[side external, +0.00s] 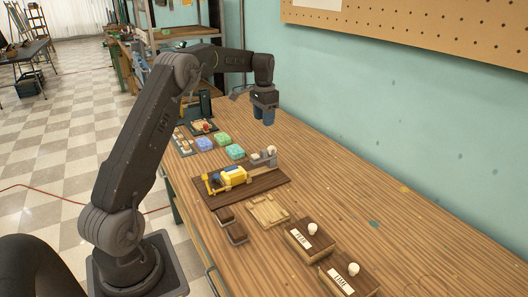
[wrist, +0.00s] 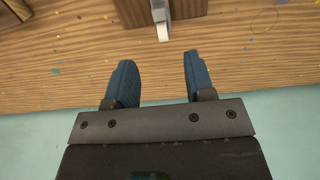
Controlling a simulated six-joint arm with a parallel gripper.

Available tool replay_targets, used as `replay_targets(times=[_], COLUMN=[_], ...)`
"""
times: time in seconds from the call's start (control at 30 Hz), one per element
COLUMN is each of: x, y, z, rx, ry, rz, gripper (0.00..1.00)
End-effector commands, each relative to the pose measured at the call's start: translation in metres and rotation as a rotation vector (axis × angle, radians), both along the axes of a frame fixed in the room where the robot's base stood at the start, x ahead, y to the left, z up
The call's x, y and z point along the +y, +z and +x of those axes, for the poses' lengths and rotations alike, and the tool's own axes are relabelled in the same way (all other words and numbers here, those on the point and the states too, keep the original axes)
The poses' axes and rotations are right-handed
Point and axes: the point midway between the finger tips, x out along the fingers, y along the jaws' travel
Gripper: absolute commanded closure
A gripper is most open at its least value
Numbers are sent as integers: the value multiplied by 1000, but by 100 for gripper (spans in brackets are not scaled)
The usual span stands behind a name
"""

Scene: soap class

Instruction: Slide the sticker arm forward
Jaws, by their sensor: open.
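A dark wooden board (side external: 268,188) lies on the workbench and carries a yellow block (side external: 232,176), yellow rails at its left end, and a grey mechanism with a round pale knob (side external: 271,150) at its right end. This mechanism looks like the sticker arm, but I cannot be sure. In the wrist view, the edge of a dark wooden piece (wrist: 190,8) and a pale grey bar (wrist: 162,28) show at the top, cut off by the frame. My gripper (side external: 264,119) hangs above the bench behind the board, fingers down. Its blue fingers (wrist: 158,82) are apart with nothing between them.
Green (side external: 223,139), teal (side external: 235,152) and blue (side external: 204,144) soaps sit left of the gripper. Small dark blocks (side external: 237,234), a light wooden tray (side external: 268,210) and two labelled boxes with white knobs (side external: 310,240) stand nearer. The bench along the wall is clear.

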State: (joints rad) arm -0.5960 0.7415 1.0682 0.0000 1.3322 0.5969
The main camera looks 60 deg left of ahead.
Motion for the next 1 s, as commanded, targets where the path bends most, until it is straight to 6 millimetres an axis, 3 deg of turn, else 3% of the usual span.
replay_targets(times=[0.6, 0.8, 1.0], x=[-1, -1, -1], y=[-112, -129, -133], z=[-1, 0, 0], rx=[2, 0, -1], ry=[0, 0, 1], rz=[-2, 0, 0], gripper=[51, 51, 51])
